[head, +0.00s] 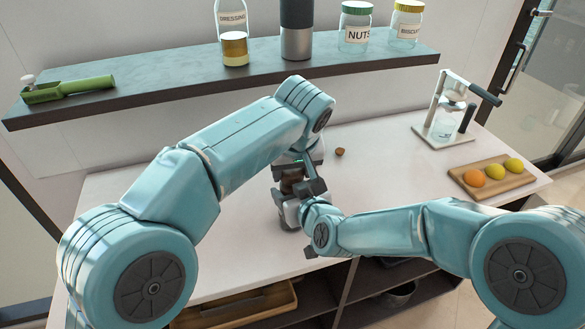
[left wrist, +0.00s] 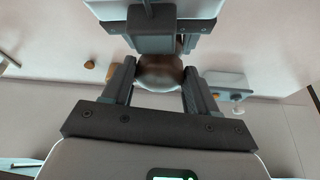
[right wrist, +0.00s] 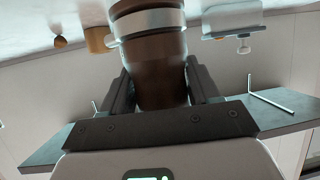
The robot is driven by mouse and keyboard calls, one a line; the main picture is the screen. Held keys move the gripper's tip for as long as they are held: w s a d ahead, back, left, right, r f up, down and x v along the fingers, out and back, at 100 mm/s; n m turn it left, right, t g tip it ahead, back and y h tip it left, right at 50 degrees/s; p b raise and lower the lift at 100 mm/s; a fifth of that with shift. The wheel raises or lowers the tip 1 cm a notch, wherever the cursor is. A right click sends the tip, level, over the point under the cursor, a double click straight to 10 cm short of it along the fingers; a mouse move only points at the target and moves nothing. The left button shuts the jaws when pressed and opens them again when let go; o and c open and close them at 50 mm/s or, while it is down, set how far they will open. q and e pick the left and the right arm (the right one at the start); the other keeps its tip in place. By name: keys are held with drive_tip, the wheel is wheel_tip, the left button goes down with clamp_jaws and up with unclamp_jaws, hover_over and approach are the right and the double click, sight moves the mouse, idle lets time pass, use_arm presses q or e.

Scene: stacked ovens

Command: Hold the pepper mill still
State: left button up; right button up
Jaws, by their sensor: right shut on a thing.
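The pepper mill (head: 291,183) is dark brown and partly hidden behind my two grippers over the white counter. In the right wrist view the mill (right wrist: 157,55) shows a pale metal band and sits between the fingers. My right gripper (head: 300,190) is shut on it from the side. My left gripper (head: 298,165) is above it. In the left wrist view the mill's round brown end (left wrist: 160,68) lies between the left fingers (left wrist: 158,80), which stand apart with a small gap showing beside it.
A walnut-like brown object (head: 340,152) lies on the counter (head: 385,165) just beyond the grippers. A press stand (head: 443,125) and a board (head: 475,188) with fruit are to the right. A dark shelf (head: 180,85) with jars and bottles runs behind.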

use_arm(q)
drive_tip(key=c, duration=0.3)
drive_tip(key=shift+a+m+h, duration=0.1)
drive_tip(key=shift+m+h, duration=0.5)
drive_tip(key=shift+m, duration=1)
drive_tip(key=o, duration=1)
drive_tip(key=shift+o, duration=0.2)
drive_tip(key=v, duration=1.2)
